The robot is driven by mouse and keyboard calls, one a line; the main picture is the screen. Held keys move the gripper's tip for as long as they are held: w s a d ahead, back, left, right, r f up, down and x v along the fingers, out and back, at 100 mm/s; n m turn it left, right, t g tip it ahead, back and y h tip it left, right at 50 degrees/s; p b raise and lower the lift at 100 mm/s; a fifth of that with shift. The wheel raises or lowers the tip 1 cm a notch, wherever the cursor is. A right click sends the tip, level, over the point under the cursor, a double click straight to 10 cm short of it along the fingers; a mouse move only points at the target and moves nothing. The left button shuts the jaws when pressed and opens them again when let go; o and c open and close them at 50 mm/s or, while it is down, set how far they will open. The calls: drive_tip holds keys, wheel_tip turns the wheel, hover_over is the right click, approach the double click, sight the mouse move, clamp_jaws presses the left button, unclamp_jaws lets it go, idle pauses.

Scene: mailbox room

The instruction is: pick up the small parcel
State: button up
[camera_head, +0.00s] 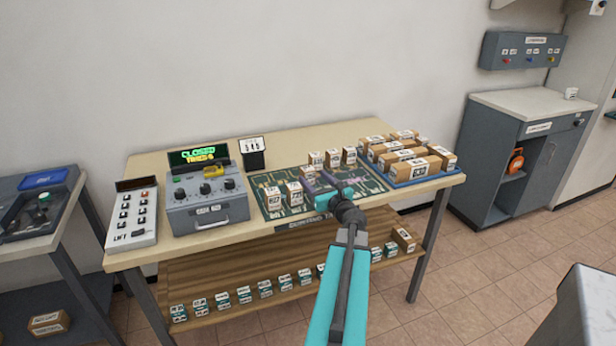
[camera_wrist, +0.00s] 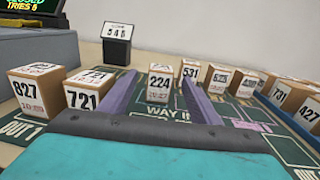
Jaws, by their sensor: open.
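Several small cardboard parcels with number labels stand on a green printed mat (camera_head: 268,181) on the table. My gripper (camera_head: 322,182) is over the mat, low among them. In the wrist view, its two purple fingers (camera_wrist: 158,88) are spread apart. A small parcel labelled 224 (camera_wrist: 160,92) stands upright between them, with a gap visible on each side. Parcels 827 (camera_wrist: 36,92) and 721 (camera_wrist: 85,95) stand left of the fingers. Parcel 531 (camera_wrist: 191,72) stands behind the right finger, partly hidden by it. Which parcel the task means is not shown.
A blue tray (camera_head: 415,180) of larger parcels is at the table's right. A grey machine (camera_head: 205,200) reading CLOSED, TRIES 6 and a small stand showing 345 (camera_head: 253,153) are to the left. A lower shelf (camera_head: 240,275) holds more boxes. A grey cabinet (camera_head: 490,150) stands right.

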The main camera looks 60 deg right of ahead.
sight(310, 174)
drive_tip(key=shift+w+d, duration=0.3)
drive_tip(key=shift+w, duration=0.25)
drive_tip(key=shift+w+d, duration=0.1)
drive_tip(key=shift+p+x, duration=0.75)
drive_tip(key=shift+x, duration=1.7)
drive_tip(key=shift+f, duration=0.1)
drive_tip(key=c, duration=1.2)
drive_tip(key=shift+d, duration=0.1)
